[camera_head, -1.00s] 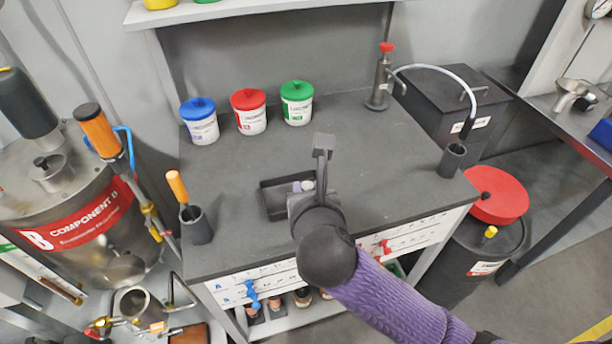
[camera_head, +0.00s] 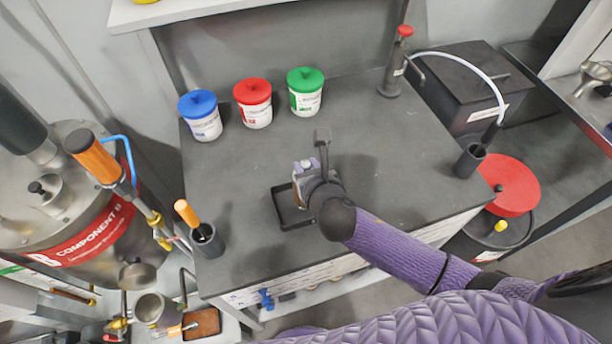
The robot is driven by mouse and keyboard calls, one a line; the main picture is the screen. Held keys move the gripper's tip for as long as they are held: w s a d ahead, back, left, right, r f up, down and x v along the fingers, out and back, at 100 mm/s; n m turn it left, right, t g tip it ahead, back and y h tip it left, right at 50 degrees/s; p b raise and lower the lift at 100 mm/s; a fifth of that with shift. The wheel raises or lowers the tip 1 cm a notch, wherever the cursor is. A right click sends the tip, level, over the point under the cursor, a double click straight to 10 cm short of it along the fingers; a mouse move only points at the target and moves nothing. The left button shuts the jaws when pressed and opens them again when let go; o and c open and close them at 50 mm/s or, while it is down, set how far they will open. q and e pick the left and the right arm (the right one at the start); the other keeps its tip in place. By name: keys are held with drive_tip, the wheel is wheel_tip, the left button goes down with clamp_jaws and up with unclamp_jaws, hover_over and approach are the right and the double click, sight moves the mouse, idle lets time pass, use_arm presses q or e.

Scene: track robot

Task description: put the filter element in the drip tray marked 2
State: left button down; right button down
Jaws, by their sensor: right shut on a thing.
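My right gripper (camera_head: 303,180) is over the back part of a shallow black tray (camera_head: 284,221) on the grey workbench. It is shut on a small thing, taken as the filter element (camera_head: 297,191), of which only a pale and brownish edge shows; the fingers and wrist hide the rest. I cannot tell whether it touches the tray. No number is readable on the tray. My left gripper is not in view.
Tubs with blue (camera_head: 198,103), red (camera_head: 253,91) and green (camera_head: 305,79) lids stand behind. An orange-handled tool in a black cup (camera_head: 207,241) stands left, another black cup (camera_head: 469,160) right. A pump (camera_head: 395,68) stands at the back right. The bench between is clear.

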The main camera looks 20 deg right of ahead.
wheel_tip(320, 180, down, 2)
drive_tip(key=shift+r, duration=0.2)
drive_tip(key=c, duration=0.9)
unclamp_jaws()
drive_tip(key=shift+f, duration=0.2)
drive_tip(key=o, duration=0.5)
drive_tip(key=shift+c, duration=0.2)
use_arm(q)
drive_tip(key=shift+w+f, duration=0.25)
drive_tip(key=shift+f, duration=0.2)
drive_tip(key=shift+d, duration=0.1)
use_arm(e)
drive_tip(key=shift+r, duration=0.1)
drive_tip(key=shift+s+r, duration=0.15)
drive_tip(key=shift+r, duration=0.05)
use_arm(q)
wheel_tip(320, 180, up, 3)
drive_tip(key=p, duration=0.3)
use_arm(e)
drive_tip(key=v, duration=1.1)
drive_tip(key=shift+s, duration=0.35)
